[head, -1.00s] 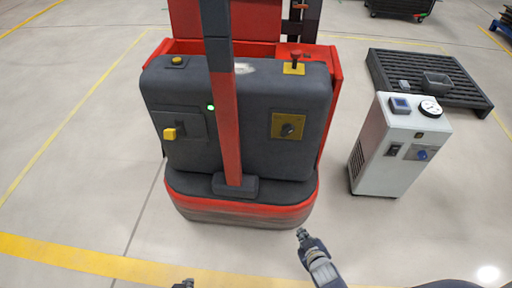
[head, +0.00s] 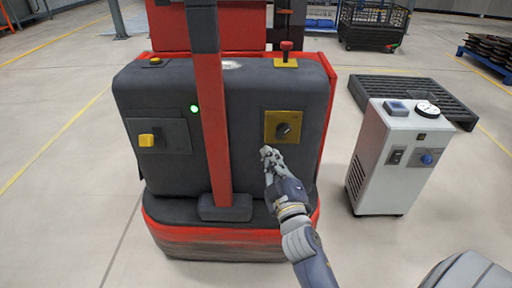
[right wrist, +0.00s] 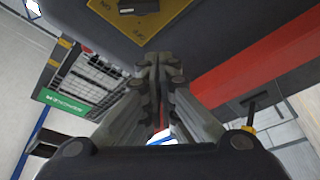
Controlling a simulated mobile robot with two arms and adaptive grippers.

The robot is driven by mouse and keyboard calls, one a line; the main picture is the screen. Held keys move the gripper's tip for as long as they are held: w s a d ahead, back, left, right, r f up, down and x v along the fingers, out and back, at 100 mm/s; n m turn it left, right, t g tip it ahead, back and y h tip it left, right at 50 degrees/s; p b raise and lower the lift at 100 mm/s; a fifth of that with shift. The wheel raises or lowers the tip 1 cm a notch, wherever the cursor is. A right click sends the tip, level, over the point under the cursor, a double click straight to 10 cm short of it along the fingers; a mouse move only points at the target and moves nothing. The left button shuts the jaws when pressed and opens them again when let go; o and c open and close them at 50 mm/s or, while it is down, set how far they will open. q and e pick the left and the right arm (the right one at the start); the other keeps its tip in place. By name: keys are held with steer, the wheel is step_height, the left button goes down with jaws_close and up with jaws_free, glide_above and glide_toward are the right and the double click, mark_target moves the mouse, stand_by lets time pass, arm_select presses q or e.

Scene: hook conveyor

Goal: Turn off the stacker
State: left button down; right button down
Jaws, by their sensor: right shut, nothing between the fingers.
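The stacker (head: 170,170) stands ahead, with a dark grey body, a red frame and a red mast post in front. On its right side a yellow plate (head: 271,120) carries a dark rotary knob (head: 287,130). The plate also shows at the top of the right wrist view (right wrist: 150,27), with the knob partly cut off. A green light (head: 194,108) glows left of the post. A yellow knob (head: 147,140) sits on the left panel. A red mushroom button (head: 286,46) stands on top. My right gripper (head: 267,153) is shut and empty, just below the yellow plate.
A white cabinet (head: 385,170) with a gauge and a blue knob stands to the right. A dark slatted pallet (head: 450,112) lies behind it. A wire cage cart (head: 370,25) is at the back. The floor on the left is clear.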

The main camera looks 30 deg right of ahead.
mark_target(283, 131)
arm_select(q)
steer(key=shift+s+a+r, duration=0.1)
steer(key=shift+a+r, duration=0.05)
steer(key=shift+r, duration=0.15)
arm_select(e)
steer(key=shift+a+r, duration=0.1)
steer(key=shift+r, duration=0.25)
steer(key=shift+w, duration=0.1)
